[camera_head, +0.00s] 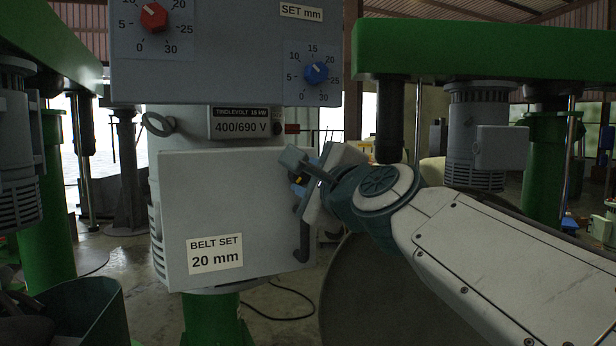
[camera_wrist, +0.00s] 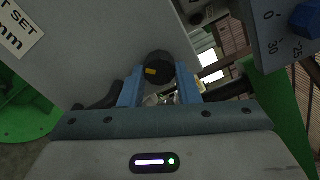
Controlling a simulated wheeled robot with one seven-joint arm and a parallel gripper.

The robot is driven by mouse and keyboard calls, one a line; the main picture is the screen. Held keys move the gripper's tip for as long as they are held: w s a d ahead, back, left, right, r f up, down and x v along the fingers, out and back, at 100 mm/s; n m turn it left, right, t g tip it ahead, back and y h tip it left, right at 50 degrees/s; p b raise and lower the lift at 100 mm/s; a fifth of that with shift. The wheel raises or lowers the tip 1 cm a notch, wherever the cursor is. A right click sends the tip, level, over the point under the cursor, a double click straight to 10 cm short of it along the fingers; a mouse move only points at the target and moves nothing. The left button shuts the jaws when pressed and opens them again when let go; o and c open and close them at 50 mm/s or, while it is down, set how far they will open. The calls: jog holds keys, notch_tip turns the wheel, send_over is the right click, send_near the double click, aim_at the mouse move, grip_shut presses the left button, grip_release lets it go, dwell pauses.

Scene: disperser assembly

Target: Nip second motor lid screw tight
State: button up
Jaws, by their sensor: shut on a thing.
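The motor lid (camera_head: 225,200) is a flat grey cover with a "BELT SET 20 mm" label, on the motor in the middle of the head view. It also fills the upper left of the wrist view (camera_wrist: 95,50). My gripper (camera_head: 305,182) is at the lid's upper right edge. In the wrist view its blue fingers (camera_wrist: 159,80) are shut on a dark round screw head (camera_wrist: 158,62) with a yellow mark. The screw's shank and seat are hidden. In the head view my gripper mostly covers the screw. I cannot identify another lid screw.
Above the lid are a "400/690 V" plate (camera_head: 239,123) and a grey panel with a red knob (camera_head: 153,17) and a blue knob (camera_head: 316,73). A dark curved part (camera_head: 304,238) is at the lid's lower right. A green beam (camera_head: 480,48) with another motor (camera_head: 478,130) stands right.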

jog(key=shift+m, duration=1.1)
jog(key=o, duration=1)
jog(key=shift+f, duration=0.1)
jog(key=shift+c, duration=0.2)
jog(key=shift+d, duration=0.1)
